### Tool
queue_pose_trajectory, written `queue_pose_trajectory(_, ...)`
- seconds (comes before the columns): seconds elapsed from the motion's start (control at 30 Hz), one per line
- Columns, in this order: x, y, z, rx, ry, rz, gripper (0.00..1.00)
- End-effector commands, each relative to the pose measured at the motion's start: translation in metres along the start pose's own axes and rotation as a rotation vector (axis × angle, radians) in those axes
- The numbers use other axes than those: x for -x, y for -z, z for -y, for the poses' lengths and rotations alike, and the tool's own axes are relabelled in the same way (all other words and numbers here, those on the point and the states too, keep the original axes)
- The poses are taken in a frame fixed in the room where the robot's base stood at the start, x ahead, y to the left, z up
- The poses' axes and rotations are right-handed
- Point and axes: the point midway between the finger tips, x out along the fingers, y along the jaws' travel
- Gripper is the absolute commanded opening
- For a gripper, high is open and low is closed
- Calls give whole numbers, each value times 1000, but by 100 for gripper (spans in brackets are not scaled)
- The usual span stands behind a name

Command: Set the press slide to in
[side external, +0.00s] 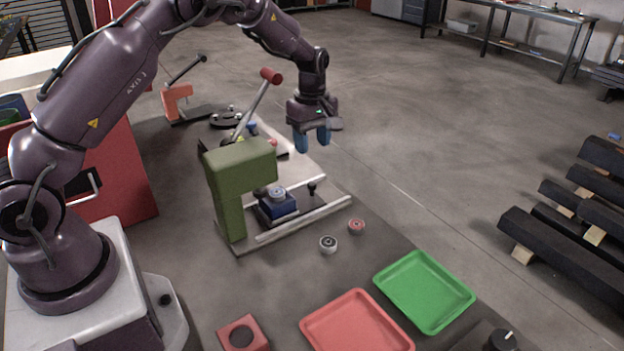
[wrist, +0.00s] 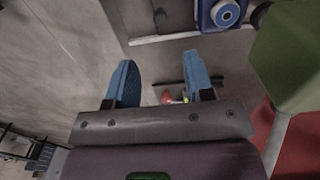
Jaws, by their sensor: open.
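The green press (side external: 232,170) stands on a pale base plate in the side view, and its lever with a red grip rises above it. The press slide is a dark plate with a blue nest (side external: 281,208) and a small black knob (side external: 312,187). The nest sits low by the right end of the press head, and a round part lies in it. I cannot tell whether it is fully under the head. My gripper (side external: 312,141) is open and empty, above and behind the slide. In the wrist view, the nest (wrist: 207,15) is at the top, beyond the blue fingers (wrist: 163,82).
Two round parts (side external: 328,244) (side external: 356,226) lie in front of the rail (side external: 304,219). A red tray (side external: 356,325) and a green tray (side external: 424,290) are nearer. An orange press (side external: 177,101) stands at the back left.

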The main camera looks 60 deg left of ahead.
Motion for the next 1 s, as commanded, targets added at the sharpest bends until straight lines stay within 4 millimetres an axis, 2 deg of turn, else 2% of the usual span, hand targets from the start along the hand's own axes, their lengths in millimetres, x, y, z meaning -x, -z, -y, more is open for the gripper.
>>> queue_pose_trajectory(0.3,-68,1,1,-1,3,-2,48)
queue_pose_trajectory(0.5,-97,1,0,-2,0,-3,48)
queue_pose_trajectory(0.7,-107,1,0,-2,-3,-4,48)
queue_pose_trajectory(0.93,-108,1,0,-2,-3,-4,48)
queue_pose_trajectory(0.97,-108,1,0,-2,-3,-4,46)
queue_pose_trajectory(1.0,-108,1,0,-2,-2,-4,36)
